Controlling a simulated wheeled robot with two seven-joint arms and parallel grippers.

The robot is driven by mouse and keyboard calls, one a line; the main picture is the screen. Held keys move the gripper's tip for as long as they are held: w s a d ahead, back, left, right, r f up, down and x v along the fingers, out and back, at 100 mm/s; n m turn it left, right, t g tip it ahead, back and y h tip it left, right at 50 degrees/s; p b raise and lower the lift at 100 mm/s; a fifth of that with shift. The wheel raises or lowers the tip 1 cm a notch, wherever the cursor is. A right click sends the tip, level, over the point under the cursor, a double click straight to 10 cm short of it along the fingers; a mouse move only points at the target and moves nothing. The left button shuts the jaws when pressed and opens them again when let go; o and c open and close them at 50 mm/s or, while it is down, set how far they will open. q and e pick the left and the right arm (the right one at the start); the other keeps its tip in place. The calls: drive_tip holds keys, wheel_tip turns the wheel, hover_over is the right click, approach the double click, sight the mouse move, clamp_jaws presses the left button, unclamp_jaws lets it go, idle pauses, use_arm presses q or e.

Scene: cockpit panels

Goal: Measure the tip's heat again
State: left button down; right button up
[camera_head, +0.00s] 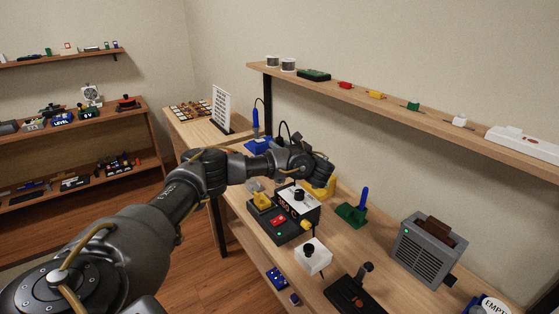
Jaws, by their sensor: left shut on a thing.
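My left gripper (322,174) is above the bench, its fingers small and dark. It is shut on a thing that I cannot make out. A yellow piece (326,190) shows just below it; I cannot tell whether they touch. Below and to the left stands a black-and-white box (294,202) with a knob. In front of it is a black device (279,224) with a red panel and a green light. A blue-handled tool (255,118) stands upright in a blue base (258,146) behind my arm. I cannot make out a hot tip. My right gripper is not in view.
A white box with a black knob (312,257), a green holder with a blue handle (353,211), a black lever device (355,293) and a grey vented unit (428,245) stand along the bench. A wall shelf (410,112) runs above. Bare wood shows between them.

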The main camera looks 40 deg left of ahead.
sight(279, 138)
use_arm(q)
wheel_tip(279, 138, up, 4)
drive_tip(key=shift+f, duration=0.2)
drive_tip(key=shift+r+p, duration=0.75)
drive_tip(key=shift+r, duration=0.35)
drive_tip(key=shift+d+f, duration=0.1)
